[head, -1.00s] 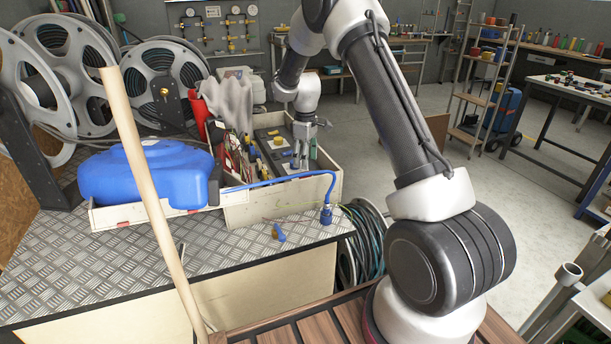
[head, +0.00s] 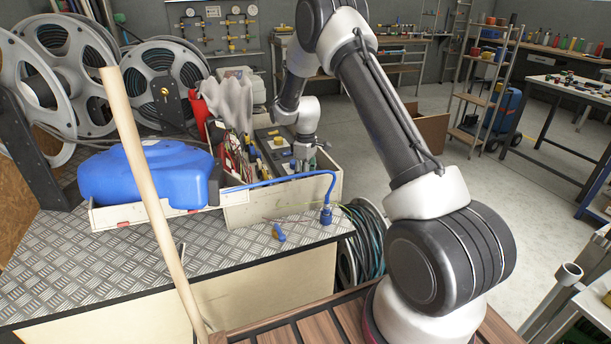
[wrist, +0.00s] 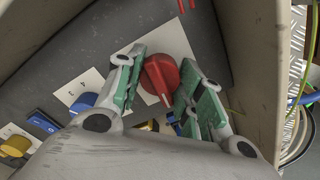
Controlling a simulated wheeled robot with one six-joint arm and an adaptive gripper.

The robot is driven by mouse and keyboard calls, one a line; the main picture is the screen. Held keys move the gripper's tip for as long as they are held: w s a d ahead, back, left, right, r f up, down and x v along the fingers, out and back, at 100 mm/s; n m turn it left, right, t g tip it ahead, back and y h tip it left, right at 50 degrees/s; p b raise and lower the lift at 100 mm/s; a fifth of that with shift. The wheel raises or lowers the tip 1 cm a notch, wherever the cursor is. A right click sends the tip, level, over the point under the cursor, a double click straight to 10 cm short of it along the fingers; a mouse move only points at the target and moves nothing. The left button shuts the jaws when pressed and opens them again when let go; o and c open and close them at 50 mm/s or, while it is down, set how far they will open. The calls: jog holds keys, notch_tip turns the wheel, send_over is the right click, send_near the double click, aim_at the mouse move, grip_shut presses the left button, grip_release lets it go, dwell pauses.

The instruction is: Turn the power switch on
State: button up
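A red rotary knob (wrist: 160,80) sits on a white plate (wrist: 172,55) on a dark panel (wrist: 70,62) in the wrist view. My gripper (wrist: 162,88) is open around it, one green-padded finger on each side. The fingers are very close to the knob; I cannot tell if they touch it. A blue knob (wrist: 83,102), a blue rocker (wrist: 40,122) and a yellow knob (wrist: 15,146) are to the left. In the head view my gripper (head: 308,160) reaches into the pale crate (head: 285,205), where the red knob is hidden.
The crate wall (wrist: 255,60) rises close to the right of my gripper. Tools (head: 228,152) and a grey cloth (head: 233,100) fill the crate's left side. A blue hose (head: 285,181) crosses its front. A blue tank (head: 145,172) and a wooden pole (head: 150,190) are left.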

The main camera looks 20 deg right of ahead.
jog(key=shift+c, duration=0.8)
jog(key=shift+m, duration=0.3)
jog(key=m, duration=0.2)
jog(key=shift+m, duration=0.3)
jog(key=m, duration=0.5)
jog(key=shift+m, duration=0.3)
jog(key=m, duration=0.5)
jog(key=shift+o, duration=0.5)
jog(key=shift+m, duration=2)
